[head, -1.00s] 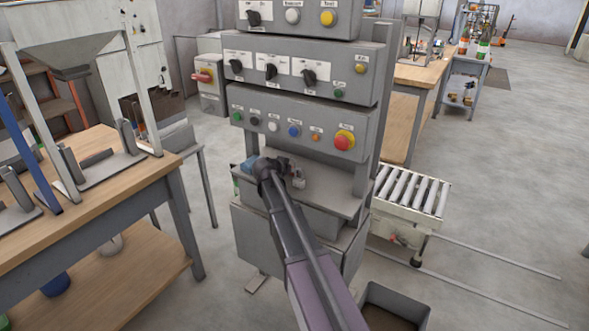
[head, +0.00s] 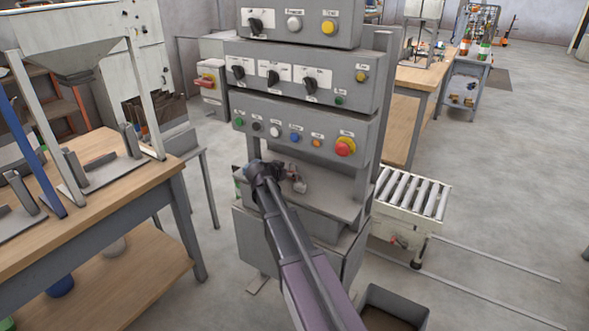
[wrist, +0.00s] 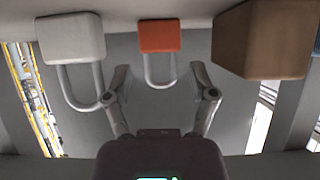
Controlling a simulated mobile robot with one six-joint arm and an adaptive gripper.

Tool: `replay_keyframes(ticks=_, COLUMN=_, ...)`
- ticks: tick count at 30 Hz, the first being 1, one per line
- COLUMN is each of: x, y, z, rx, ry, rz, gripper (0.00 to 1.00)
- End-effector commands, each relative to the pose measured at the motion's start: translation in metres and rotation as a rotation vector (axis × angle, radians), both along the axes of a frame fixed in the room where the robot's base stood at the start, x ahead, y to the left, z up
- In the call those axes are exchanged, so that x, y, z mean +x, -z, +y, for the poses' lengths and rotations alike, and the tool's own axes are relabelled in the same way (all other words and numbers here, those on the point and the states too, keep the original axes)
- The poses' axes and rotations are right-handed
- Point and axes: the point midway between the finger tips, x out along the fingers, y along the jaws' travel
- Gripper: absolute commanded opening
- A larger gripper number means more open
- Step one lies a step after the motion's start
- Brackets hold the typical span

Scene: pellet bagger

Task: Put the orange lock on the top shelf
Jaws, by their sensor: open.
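The orange lock (wrist: 160,36) shows in the wrist view at upper middle, its grey shackle pointing down the picture toward my gripper (wrist: 162,82). My gripper is open and empty, with one finger on each side of the shackle's line; I cannot tell whether they touch it. In the head view my gripper (head: 262,172) is over the ledge (head: 335,205) below the button panels, and the orange lock cannot be made out there. I cannot tell which surface is the top shelf.
In the wrist view a light grey lock (wrist: 72,38) is left of the orange one and a brown block (wrist: 265,38) is close on the right. The console (head: 300,130) with buttons rises behind my gripper. A roller conveyor (head: 412,195) and a bin (head: 390,308) are at right.

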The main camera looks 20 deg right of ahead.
Motion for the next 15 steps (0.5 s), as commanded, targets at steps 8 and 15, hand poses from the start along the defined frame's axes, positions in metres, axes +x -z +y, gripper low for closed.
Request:
replay_keyframes(ticks=8, x=-0.027, y=-0.026, z=0.032, rx=-0.001, ry=-0.001, rz=0.000, gripper=0.73)
replay_keyframes(ticks=15, x=-0.040, y=-0.036, z=0.049, rx=-0.001, ry=0.000, rz=0.001, gripper=0.73)
